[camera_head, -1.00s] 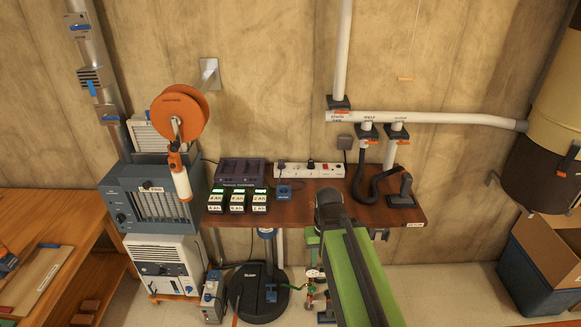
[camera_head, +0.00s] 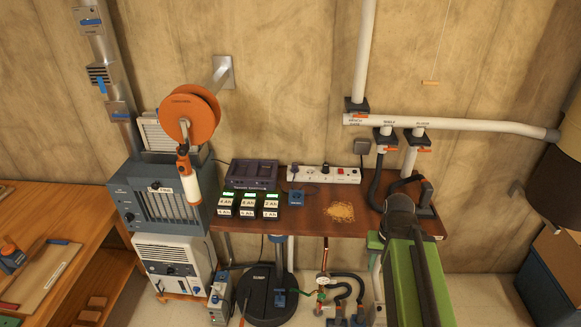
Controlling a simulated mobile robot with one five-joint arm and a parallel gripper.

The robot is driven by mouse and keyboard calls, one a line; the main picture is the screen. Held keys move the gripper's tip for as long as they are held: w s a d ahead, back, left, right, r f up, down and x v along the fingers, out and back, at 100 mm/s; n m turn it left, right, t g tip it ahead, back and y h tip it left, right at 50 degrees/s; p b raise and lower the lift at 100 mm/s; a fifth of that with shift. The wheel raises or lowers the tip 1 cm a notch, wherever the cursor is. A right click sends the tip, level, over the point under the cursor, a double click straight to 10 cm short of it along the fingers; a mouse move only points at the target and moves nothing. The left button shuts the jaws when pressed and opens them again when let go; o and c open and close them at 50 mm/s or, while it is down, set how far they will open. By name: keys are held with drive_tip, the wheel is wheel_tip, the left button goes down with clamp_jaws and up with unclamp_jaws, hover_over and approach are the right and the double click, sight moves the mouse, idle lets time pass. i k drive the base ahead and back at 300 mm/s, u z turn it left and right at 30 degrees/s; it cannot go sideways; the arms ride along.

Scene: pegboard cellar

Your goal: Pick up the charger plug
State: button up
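A white power strip (camera_head: 345,177) lies along the back of the brown bench top (camera_head: 315,222), against the wall. A small black plug (camera_head: 325,168) sits in its middle, and a darker plug (camera_head: 293,168) is at its left end. I cannot tell for certain which one is the charger plug. A purple-grey charger (camera_head: 252,172) stands left of the strip. My green arm with its dark joint reaches over the right end of the bench, right of both plugs. The fingers of my gripper do not show.
Several labelled battery packs (camera_head: 248,203) and a blue block (camera_head: 296,197) stand in front of the charger. Wood shavings (camera_head: 341,211) lie mid-bench. An orange reel (camera_head: 190,115) hangs at left. Black hoses and a dark nozzle (camera_head: 425,195) crowd the bench's right end.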

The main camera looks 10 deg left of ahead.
sight(294, 165)
drive_tip(key=i, duration=0.7)
drive_tip(key=u, duration=2.25)
drive_tip(key=i, duration=0.4)
drive_tip(key=z, duration=0.2)
